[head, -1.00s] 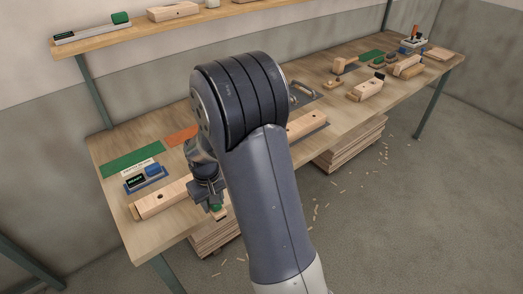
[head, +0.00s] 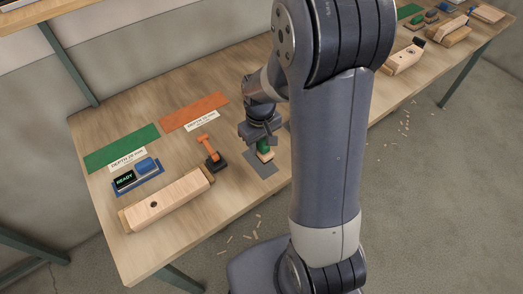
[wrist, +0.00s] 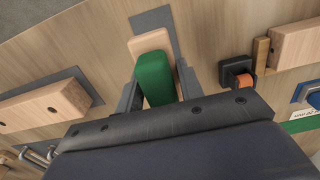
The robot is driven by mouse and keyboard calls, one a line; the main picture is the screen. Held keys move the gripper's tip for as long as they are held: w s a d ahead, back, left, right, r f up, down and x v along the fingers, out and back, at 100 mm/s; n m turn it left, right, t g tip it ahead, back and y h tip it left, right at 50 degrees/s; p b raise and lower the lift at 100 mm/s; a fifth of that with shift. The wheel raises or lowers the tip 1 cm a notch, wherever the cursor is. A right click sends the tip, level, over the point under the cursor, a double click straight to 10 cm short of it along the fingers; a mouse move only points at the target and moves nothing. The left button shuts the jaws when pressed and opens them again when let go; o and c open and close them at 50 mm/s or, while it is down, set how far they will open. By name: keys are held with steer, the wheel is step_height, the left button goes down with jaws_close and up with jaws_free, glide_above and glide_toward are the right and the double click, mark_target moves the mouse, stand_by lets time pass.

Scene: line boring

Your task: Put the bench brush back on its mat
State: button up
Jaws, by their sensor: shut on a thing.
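The bench brush (head: 264,151) has a green upper part and a pale wooden lower part. My gripper (head: 259,137) is shut on it, pointing down. In the wrist view the brush (wrist: 155,78) sits between the two fingers of my gripper (wrist: 158,88), its pale end towards the top. A dark grey mat (head: 262,170) lies on the bench under the brush; it also shows in the wrist view (wrist: 153,20). The brush is over the mat and covers part of it. I cannot tell whether it touches the mat.
A black-and-orange tool (head: 212,157) stands left of the mat. A bored timber block (head: 168,200) lies near the front edge, with a READY display box (head: 125,181) behind it. Green (head: 122,148) and orange (head: 194,111) strips lie at the back. Bare bench (head: 232,180) lies left of the mat.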

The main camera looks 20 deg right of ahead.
mark_target(260, 154)
steer(key=shift+f, duration=2.45)
steer(key=shift+f, duration=0.15)
steer(key=o, duration=1.1)
step_height(260, 154, up, 12)
steer(key=shift+r, duration=0.2)
